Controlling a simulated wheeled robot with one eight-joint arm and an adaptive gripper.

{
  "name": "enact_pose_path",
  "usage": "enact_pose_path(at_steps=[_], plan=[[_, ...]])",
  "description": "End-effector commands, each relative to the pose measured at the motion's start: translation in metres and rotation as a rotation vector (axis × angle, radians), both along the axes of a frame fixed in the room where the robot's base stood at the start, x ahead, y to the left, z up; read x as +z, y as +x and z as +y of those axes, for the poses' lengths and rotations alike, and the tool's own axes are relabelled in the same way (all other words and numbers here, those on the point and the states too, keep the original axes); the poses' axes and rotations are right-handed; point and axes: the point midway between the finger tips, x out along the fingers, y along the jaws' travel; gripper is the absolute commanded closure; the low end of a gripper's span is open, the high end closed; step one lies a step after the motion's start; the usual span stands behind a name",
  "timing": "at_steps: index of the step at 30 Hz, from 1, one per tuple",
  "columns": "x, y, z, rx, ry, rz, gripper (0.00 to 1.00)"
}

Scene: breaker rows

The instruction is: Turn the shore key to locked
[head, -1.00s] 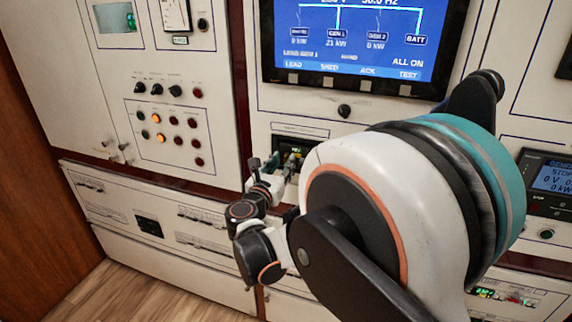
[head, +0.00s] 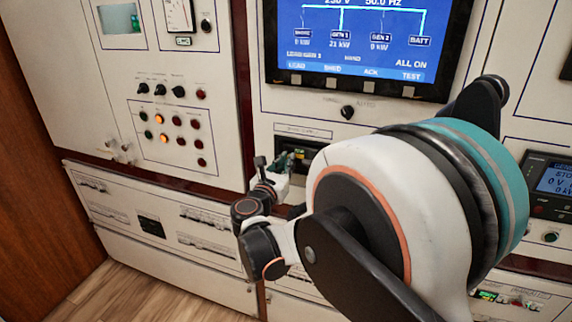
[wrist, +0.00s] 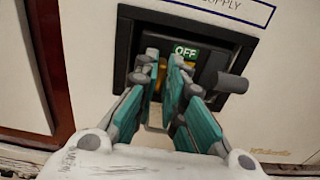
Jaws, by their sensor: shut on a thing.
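My gripper (wrist: 165,64) is at a dark recessed switch unit (wrist: 121,70) under a label ending in "SUPPLY". Its two teal fingers reach into the recess and are shut on a small yellow thing (wrist: 158,88), which looks like the shore key. The fingers hide most of it, and I cannot tell how far it is turned. A green "OFF" flag (wrist: 186,50) shows just above the fingertips. A black handle (wrist: 228,82) sticks out right of the fingers. In the head view the recess (head: 302,153) is partly hidden behind my arm.
A blue power display (head: 365,40) is above the recess, with a dark knob (head: 347,112) below it. A panel of lamps and knobs (head: 172,125) is at the left. Rows of breakers (head: 205,215) line the lower front. Wooden floor (head: 130,285) shows at bottom left.

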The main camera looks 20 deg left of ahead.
Motion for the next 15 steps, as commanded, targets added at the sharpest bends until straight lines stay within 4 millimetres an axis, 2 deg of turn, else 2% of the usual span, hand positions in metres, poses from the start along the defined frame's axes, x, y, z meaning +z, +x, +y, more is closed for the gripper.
enact_pose_path(at_steps=[8,15], plan=[[-0.0008,-0.0001,-0.0004,0.000,0.139,0.005,1.00],[-0.0012,-0.0001,-0.0012,0.000,0.353,0.012,1.00]])
